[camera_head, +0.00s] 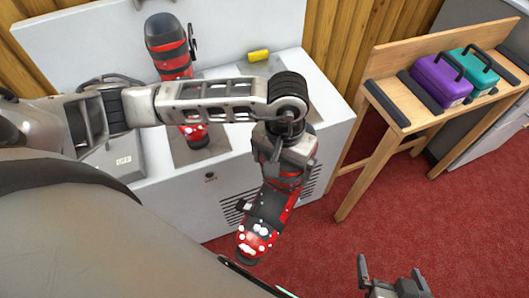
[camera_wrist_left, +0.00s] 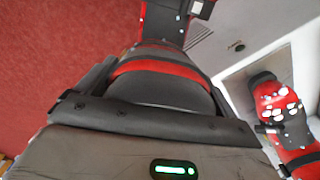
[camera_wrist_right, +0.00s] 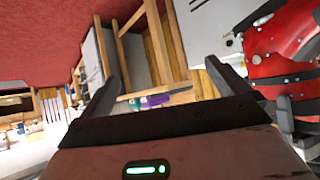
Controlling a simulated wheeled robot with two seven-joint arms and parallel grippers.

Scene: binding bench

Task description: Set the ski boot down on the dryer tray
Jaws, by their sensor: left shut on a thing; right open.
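My left gripper (camera_head: 285,165) is shut on the upper cuff of a red, black and white ski boot (camera_head: 262,228). The boot hangs in front of the white dryer, its spotted toe towards the bottom of the head view. Its cuff also fills the middle of the left wrist view (camera_wrist_left: 160,72). The dryer top has grey tray panels (camera_head: 230,71), partly hidden by my left arm. A matching boot (camera_head: 168,47) stands on the left panel, partly behind the arm. My right gripper (camera_head: 393,277) is open and empty at the bottom; a red boot (camera_wrist_right: 285,45) shows beside it.
A yellow object (camera_head: 258,56) lies at the dryer's back edge. A wooden bench (camera_head: 398,72) to the right carries a purple case (camera_head: 440,82) and a teal case (camera_head: 473,68). Red carpet (camera_head: 440,220) is clear between bench and right gripper.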

